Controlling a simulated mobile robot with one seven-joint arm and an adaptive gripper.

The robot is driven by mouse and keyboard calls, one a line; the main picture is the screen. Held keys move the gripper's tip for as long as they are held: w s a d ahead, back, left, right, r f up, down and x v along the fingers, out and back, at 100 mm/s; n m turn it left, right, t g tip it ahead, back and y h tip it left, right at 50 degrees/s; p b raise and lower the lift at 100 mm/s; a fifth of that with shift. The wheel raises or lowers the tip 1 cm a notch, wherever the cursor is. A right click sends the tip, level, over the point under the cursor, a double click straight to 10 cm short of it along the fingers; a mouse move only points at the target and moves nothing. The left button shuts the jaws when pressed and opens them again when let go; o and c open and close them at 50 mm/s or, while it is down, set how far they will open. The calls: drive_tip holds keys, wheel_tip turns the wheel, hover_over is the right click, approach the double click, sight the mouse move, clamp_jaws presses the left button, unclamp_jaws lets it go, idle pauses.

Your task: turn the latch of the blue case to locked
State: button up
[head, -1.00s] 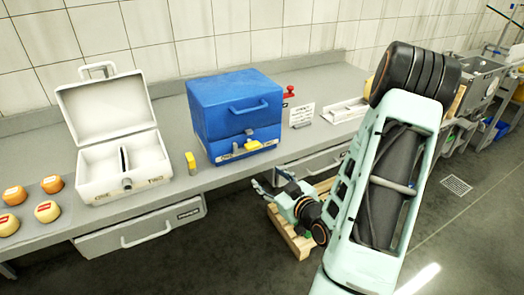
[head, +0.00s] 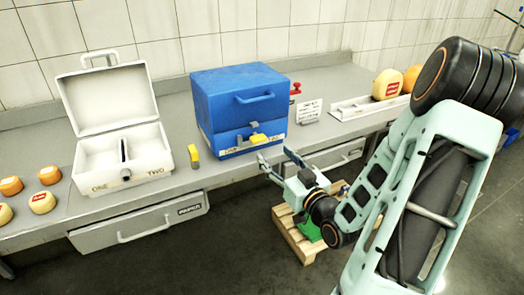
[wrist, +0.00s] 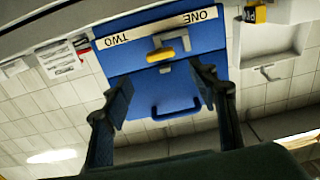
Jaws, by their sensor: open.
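The blue case (head: 240,95) stands on the counter with its lid down. Its latch (head: 258,138), with a yellow handle, is on the front, between the ONE and TWO labels. In the wrist view the case (wrist: 150,87) appears upside down; the latch (wrist: 160,56) has its yellow handle lying roughly sideways beside a grey bracket. My gripper (head: 275,156) is open and empty, just in front of the case's lower right front. In the wrist view the fingers (wrist: 161,80) are spread on either side of the case front, and I see no contact with the latch.
Orange and yellow cheese wheels (head: 42,202) lie far left. A sign (head: 310,111) and a white tray (head: 362,108) are right. A drawer (head: 140,222) juts below the counter.

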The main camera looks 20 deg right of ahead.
sight(260, 140)
drive_tip(key=w, duration=0.3)
drive_tip(key=w+b, duration=0.1)
drive_tip(key=w, duration=0.4)
drive_tip(key=shift+w+a, duration=0.25)
drive_tip(key=shift+w, duration=0.1)
drive_tip(key=c, duration=1.2)
drive_tip(key=shift+o, duration=0.2)
